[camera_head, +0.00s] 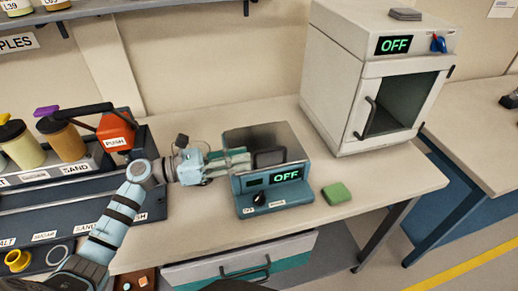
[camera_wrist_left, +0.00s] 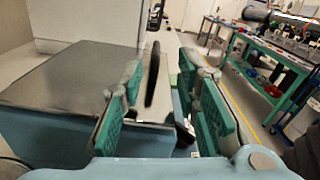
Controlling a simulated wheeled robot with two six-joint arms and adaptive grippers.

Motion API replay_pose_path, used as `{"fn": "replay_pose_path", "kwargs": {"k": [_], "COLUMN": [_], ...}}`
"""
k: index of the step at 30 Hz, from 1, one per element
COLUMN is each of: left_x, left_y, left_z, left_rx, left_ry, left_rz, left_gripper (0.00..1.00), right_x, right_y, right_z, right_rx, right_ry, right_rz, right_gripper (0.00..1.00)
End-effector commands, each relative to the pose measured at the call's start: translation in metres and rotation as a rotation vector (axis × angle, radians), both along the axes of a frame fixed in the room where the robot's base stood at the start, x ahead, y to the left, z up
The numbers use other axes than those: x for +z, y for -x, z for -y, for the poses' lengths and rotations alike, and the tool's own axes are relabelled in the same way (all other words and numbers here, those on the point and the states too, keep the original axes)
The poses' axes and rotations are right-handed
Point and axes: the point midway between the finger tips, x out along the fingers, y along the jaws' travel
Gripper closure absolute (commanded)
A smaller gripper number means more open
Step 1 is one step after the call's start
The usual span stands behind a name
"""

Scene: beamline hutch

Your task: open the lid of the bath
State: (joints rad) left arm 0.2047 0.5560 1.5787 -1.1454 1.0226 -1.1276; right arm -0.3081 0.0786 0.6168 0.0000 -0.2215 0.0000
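The bath (camera_head: 273,196) is a blue-teal box on the bench, with a green OFF display on its front. Its grey metal lid (camera_head: 250,138) lies flat and closed; it also fills the left of the left wrist view (camera_wrist_left: 65,80). A dark upright handle (camera_head: 270,157) stands at the lid's front edge. My left gripper (camera_head: 247,159) reaches in from the left beside the handle. In the left wrist view its green-padded fingers (camera_wrist_left: 163,80) are apart, with the handle (camera_wrist_left: 152,75) showing between them; I cannot tell if they touch it. My right gripper is not in view.
A white oven (camera_head: 340,90) with an OFF display stands behind right of the bath. A green sponge (camera_head: 336,193) lies at its front right. A bottle rack (camera_head: 75,215) stands at left. Bare bench (camera_head: 385,185) lies to the right.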

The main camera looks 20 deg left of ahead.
Motion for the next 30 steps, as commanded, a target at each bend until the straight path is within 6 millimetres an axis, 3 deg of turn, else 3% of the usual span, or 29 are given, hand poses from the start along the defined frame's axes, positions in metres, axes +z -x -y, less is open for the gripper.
{"fn": "replay_pose_path", "kwargs": {"k": [3,8,18,24,30], "left_x": [0.003,0.001,0.0,0.0,0.0], "left_y": [-0.014,-0.026,-0.029,-0.029,-0.029], "left_z": [0.022,0.041,0.046,0.046,0.046], "left_rx": [0.002,0.002,0.003,0.003,0.003], "left_ry": [0.005,0.002,0.0,0.0,0.001], "left_rz": [0.001,-0.001,-0.001,-0.001,-0.002], "left_gripper": [0.71,0.71,0.71,1.0,1.0], "right_x": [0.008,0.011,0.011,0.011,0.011], "right_y": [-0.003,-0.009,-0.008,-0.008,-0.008], "right_z": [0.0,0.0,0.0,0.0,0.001], "right_rx": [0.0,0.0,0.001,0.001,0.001], "right_ry": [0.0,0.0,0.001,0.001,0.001], "right_rz": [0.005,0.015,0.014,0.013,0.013], "right_gripper": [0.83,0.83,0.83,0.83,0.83]}}
